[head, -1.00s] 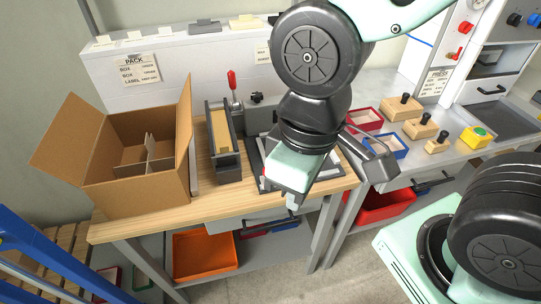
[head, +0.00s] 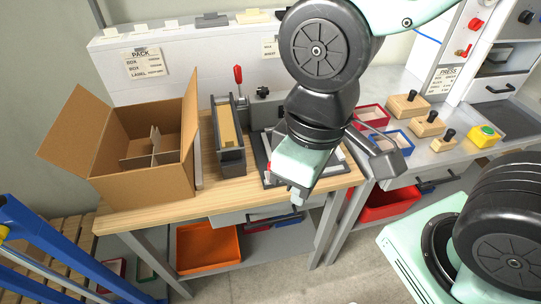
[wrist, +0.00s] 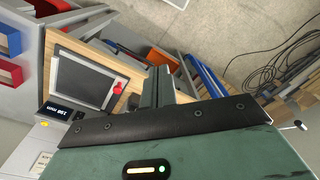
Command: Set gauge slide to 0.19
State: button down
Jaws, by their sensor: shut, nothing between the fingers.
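My gripper (head: 298,192) hangs over the front edge of the wooden bench, in front of a grey-framed fixture (head: 269,176). My arm hides much of that fixture in the head view. In the wrist view my gripper's fingers (wrist: 157,82) are together with nothing between them. Beside them is the fixture's dark panel in a light frame (wrist: 84,80), with a red knob (wrist: 118,87) at its edge and a small black display (wrist: 55,113) near its corner. I cannot tell for sure which part is the gauge slide. The fingers look apart from the red knob.
An open cardboard box (head: 147,180) with dividers stands on the bench's left. A grey holder (head: 229,160) with a red-handled lever (head: 238,75) stands between box and fixture. Red and blue trays (head: 392,142) lie to the right. A drawer is below the bench edge.

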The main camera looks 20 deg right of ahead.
jog(key=c, duration=1.6)
grip_release()
jog(key=shift+w, duration=0.25)
jog(key=o, duration=0.4)
jog(key=w+m+b, duration=0.1)
jog(key=w, duration=0.2)
jog(key=w+f+m+b, duration=0.1)
jog(key=w+m, duration=0.1)
jog(key=w, duration=0.2)
jog(key=w+f+m+b, duration=0.1)
jog(key=w, duration=0.3)
jog(key=shift+m, duration=0.4)
jog(key=w+d+f+m+b, duration=0.15)
jog(key=w+d+m, duration=0.35)
jog(key=w, duration=0.5)
jog(key=shift+h, duration=0.3)
jog(key=f, duration=1.1)
jog(key=f+p, duration=0.1)
jog(key=f, duration=0.5)
jog(key=shift+w+a+f, duration=0.1)
jog(key=shift+a+f, duration=0.1)
jog(key=shift+a, duration=0.1)
grip_shut()
jog(key=shift+d, duration=0.1)
